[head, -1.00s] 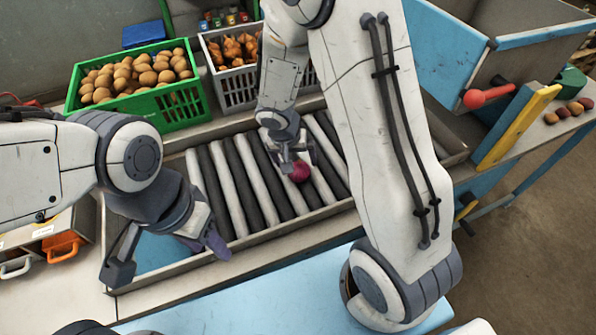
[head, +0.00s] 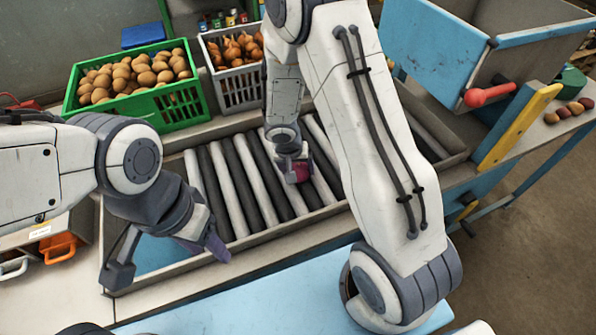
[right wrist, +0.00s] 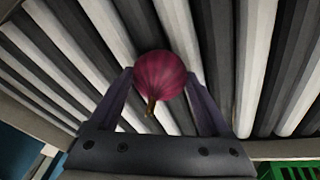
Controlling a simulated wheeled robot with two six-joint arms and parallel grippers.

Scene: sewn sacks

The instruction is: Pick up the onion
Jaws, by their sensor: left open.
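The onion (head: 301,171) is round and purple-red, on the roller bed, partly hidden by my right gripper (head: 294,168) in the head view. In the right wrist view the onion (right wrist: 160,75) sits between the two fingertips, its brownish stem end towards the palm. Both fingers of the right gripper (right wrist: 160,78) appear to touch its sides, so it looks shut on the onion. The onion is at or close to the rollers; any gap cannot be told. My left gripper (head: 166,258) is open and empty over the front left of the roller bed.
The roller bed (head: 230,190) has a raised metal rim. Behind it stand a green crate (head: 180,108) of potatoes and a grey crate (head: 238,90) of brown onions.

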